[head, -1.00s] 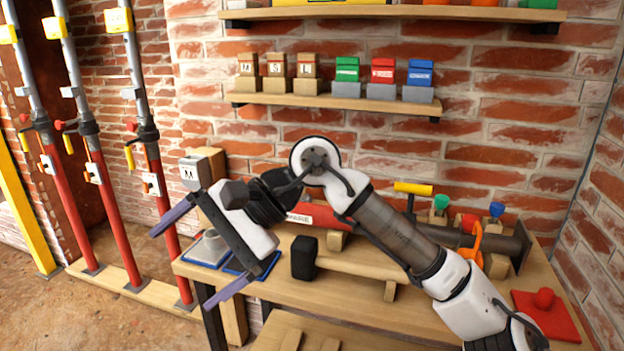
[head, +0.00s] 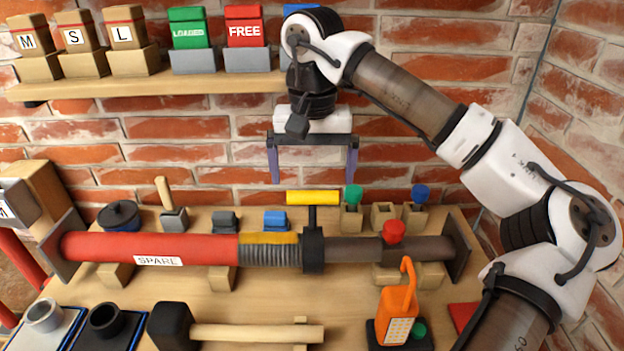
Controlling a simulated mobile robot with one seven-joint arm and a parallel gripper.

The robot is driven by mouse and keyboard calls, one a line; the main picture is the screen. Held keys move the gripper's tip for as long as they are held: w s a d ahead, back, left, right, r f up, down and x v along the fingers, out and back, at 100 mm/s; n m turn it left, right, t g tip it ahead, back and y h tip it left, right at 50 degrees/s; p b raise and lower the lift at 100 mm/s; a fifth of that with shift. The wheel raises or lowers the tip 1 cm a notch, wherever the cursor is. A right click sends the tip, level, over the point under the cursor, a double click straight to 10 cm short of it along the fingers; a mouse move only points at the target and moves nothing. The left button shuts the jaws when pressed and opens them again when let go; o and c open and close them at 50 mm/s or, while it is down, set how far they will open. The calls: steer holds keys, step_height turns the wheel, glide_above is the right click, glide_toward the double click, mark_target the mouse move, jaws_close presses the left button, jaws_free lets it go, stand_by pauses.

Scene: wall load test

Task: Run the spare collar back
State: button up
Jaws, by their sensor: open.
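The spare prop lies level across the bench in the head view, with a red tube (head: 150,247) labelled SPARE on the left and a dark tube (head: 355,251) on the right. A threaded grey section (head: 270,256) with a yellow band above it lies between them. The dark collar (head: 313,250) sits around the prop at the right end of the thread, and its yellow T-handle (head: 313,197) stands up from it. My gripper (head: 313,178) is open and empty, fingers pointing down, above the yellow handle and apart from it. Its exact depth relative to the handle is hard to tell.
A red knob (head: 394,231) stands at the dark tube. Green (head: 353,195) and blue (head: 420,194) knobs stand behind. A shelf (head: 150,85) with labelled blocks is above left.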

mark_target(312, 192)
steer(key=shift+w, duration=0.25)
steer(key=shift+f, duration=0.3)
steer(key=shift+s+f+p, duration=0.1)
steer(key=shift+f+p, duration=0.45)
steer(key=shift+f, duration=2.85)
steer(key=shift+c, duration=0.3)
steer(key=c, duration=1.2)
steer(key=shift+c, duration=0.2)
